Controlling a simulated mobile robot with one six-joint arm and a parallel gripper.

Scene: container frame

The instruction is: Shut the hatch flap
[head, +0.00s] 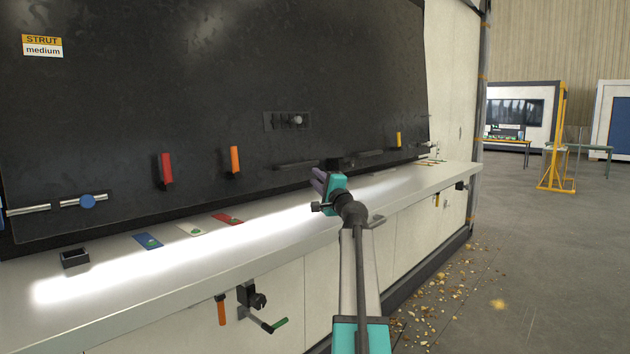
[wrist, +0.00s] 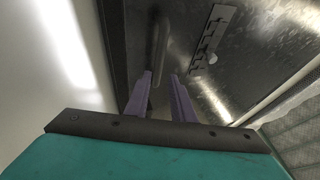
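A large dark panel (head: 230,70), which looks like the hatch flap, rises above the white counter. It also fills much of the wrist view (wrist: 250,80). I cannot tell its exact angle or whether it is latched. My gripper (head: 320,182) is over the counter in front of the panel's lower edge. In the wrist view its purple fingers (wrist: 160,77) are apart, with nothing held between them. A slim bar (wrist: 160,40) shows beyond the fingertips.
The white counter (head: 120,285) runs below the panel, with coloured cards and a small black box (head: 75,258) on it. Red (head: 166,168) and orange (head: 235,160) handles stand out from the panel. A blue-knobbed rod (head: 88,201) is at left.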

